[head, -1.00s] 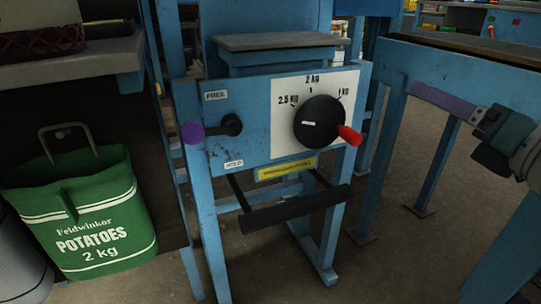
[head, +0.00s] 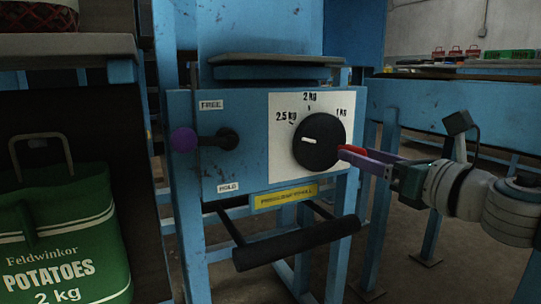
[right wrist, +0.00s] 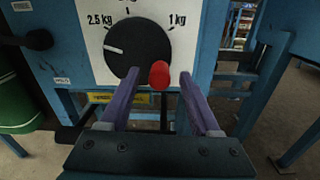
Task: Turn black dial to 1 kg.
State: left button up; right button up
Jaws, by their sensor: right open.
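The black dial (head: 319,142) is on the white scale plate (head: 283,160) of the blue machine, marked 2.5 kg, 2 kg and 1 kg. Its white mark points left, a little below the 2.5 kg label. A red knob (right wrist: 159,75) sticks out at the dial's lower right; it also shows in the head view (head: 351,150). My right gripper (right wrist: 158,77) is open, its purple fingertips on either side of the red knob. I cannot tell whether they touch it. My left gripper is not in view.
A lever with a purple knob (head: 184,139) is at the machine's left, by the FREE and HOLD labels. A black bar (head: 296,243) juts out below. A green potato sack (head: 62,240) stands at the left. A blue table (head: 440,105) is at the right.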

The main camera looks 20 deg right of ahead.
jog(key=shift+w+a, duration=0.15)
jog(key=shift+w, duration=0.85)
grip_shut()
